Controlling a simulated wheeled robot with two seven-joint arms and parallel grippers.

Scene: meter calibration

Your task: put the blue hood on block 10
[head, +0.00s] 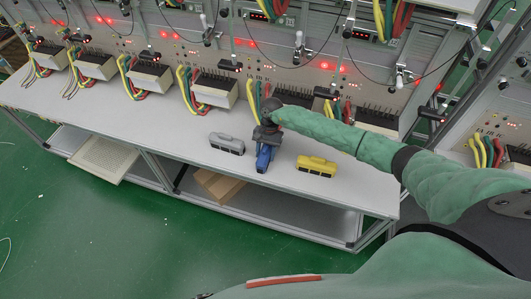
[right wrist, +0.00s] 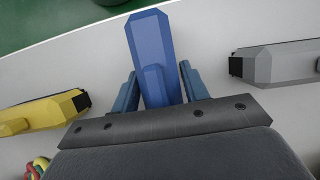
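The blue hood (head: 264,158) lies on the white table between a grey hood and a yellow hood. My right gripper (head: 265,138) is above it, pointing down. In the right wrist view the blue hood (right wrist: 153,60) sits between the two fingers of my right gripper (right wrist: 158,85). The fingers are apart, with a narrow gap showing on each side of the hood. Several terminal blocks with coloured wires stand along the panel, such as one white block (head: 213,92). No number is readable, so I cannot tell which is block 10. My left gripper is out of view.
The grey hood (head: 227,144) lies left of the blue one, and the yellow hood (head: 316,167) lies right of it. The white table (head: 130,118) is clear on its left part. A cardboard box (head: 218,187) is on the shelf below. Black cables hang before the panel.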

